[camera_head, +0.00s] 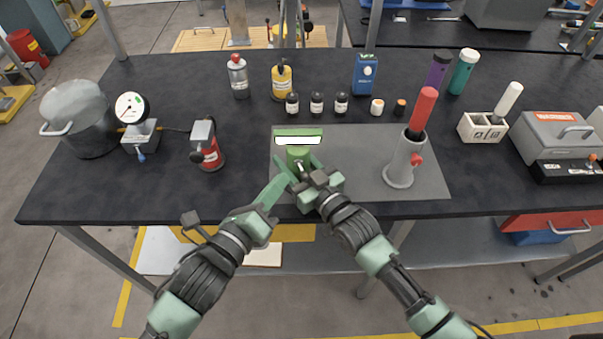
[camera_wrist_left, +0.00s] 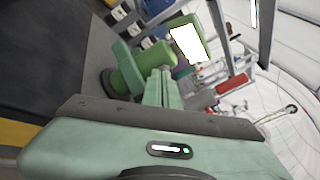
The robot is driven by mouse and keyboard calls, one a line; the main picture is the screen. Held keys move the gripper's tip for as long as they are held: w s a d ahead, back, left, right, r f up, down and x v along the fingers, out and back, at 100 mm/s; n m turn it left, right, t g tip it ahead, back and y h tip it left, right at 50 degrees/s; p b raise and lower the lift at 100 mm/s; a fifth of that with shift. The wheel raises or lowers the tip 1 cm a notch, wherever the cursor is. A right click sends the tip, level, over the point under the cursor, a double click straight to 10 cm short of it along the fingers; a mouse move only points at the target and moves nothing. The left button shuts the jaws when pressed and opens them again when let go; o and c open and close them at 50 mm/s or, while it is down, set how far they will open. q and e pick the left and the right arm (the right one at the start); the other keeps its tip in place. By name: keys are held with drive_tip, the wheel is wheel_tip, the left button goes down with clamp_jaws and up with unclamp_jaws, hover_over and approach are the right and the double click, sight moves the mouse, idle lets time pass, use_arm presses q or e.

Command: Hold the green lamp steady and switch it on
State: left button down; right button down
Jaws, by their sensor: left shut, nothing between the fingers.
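The green lamp (camera_head: 298,154) stands upright on the grey mat near the table's front edge. Its wide head has a bright white panel, which also shows on the lamp in the left wrist view (camera_wrist_left: 190,44). My left gripper (camera_head: 287,178) is shut and empty, at the front left of the lamp's base. Its closed fingers (camera_wrist_left: 165,85) point toward the lamp; whether they touch it is unclear. My right gripper (camera_head: 309,170) is close against the front right of the lamp's base. Its fingers are partly hidden, so its grip on the lamp is unclear. The lamp's switch cannot be made out.
The grey mat (camera_head: 350,160) also bears a grey cylinder stand (camera_head: 402,165) with a red top, to the right. Small dark bottles (camera_head: 317,103) stand behind the lamp. A red canister (camera_head: 207,150) and a gauge (camera_head: 134,115) stand left. Mat between lamp and stand is clear.

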sight(302, 171)
use_arm(q)
drive_tip(key=a, duration=0.2)
drive_tip(key=s+a, duration=0.1)
drive_tip(key=shift+a+r, duration=0.1)
drive_tip(key=shift+a, duration=0.3)
use_arm(e)
drive_tip(key=c, duration=0.6)
unclamp_jaws()
drive_tip(key=shift+r, duration=0.1)
drive_tip(key=shift+c, duration=0.2)
drive_tip(key=shift+s+f, duration=0.1)
drive_tip(key=shift+f, duration=0.1)
drive_tip(key=shift+s+d, duration=0.2)
drive_tip(key=shift+s, duration=0.05)
drive_tip(key=v, duration=0.7)
drive_tip(key=shift+d+r, duration=0.1)
